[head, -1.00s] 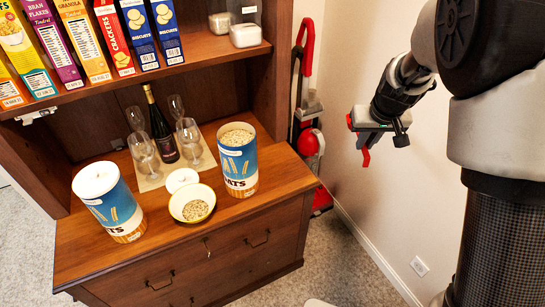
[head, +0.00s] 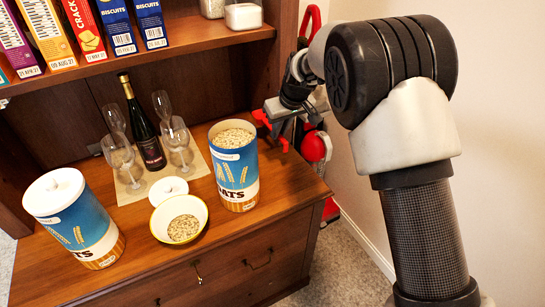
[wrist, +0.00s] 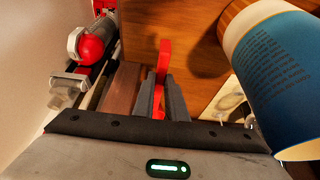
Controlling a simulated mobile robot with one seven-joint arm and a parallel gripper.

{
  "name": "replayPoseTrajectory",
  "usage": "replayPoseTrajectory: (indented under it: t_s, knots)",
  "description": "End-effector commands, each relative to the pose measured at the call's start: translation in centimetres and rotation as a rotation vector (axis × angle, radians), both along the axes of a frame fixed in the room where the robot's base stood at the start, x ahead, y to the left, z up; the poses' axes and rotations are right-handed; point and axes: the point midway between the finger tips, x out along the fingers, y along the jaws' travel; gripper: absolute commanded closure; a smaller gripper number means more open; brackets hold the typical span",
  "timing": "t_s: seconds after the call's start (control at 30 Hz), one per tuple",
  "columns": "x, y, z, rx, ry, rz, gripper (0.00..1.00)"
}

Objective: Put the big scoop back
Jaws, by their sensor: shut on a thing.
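My gripper (head: 276,124) is just right of the open oats canister in the head view. In the wrist view, its grey fingers (wrist: 162,98) are shut on a narrow red piece (wrist: 164,62), which looks like part of the big scoop; the rest of its shape is not clear. The red piece also shows below the gripper in the head view (head: 283,143). The blue oats canister (head: 238,178) stands upright without a lid, full of oats to near its rim. It also shows at the right of the wrist view (wrist: 280,85).
A lidded oats canister (head: 85,228) stands at left. A bowl of oats (head: 160,222) and a white lid (head: 167,186) lie between the canisters. A wine bottle (head: 146,130) and several glasses stand behind. A shelf (head: 160,52) overhangs. A red vacuum (head: 317,147) is at right.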

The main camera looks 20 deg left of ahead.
Motion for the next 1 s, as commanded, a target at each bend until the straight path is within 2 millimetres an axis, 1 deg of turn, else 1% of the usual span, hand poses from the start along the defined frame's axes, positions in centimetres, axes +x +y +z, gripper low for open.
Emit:
replayPoseTrajectory:
  t_s: [0.2,0.3,0.47,0.63,0.7,0.9,1.0]
  knots:
    - [-0.1,0.0,-3.9,-0.002,0.004,-0.001,1.0]
    - [-0.1,-0.1,-5.4,-0.002,0.002,0.0,1.0]
    - [-0.1,-0.1,-6.9,-0.002,0.002,0.0,1.0]
    - [-0.1,-0.1,-9.4,-0.003,0.003,0.0,1.0]
    - [0.0,-0.1,-9.7,-0.001,0.001,0.0,1.0]
    - [0.0,-0.1,-9.7,-0.001,0.0,0.0,1.0]
    - [0.0,-0.1,-10.0,-0.001,0.0,0.0,1.0]
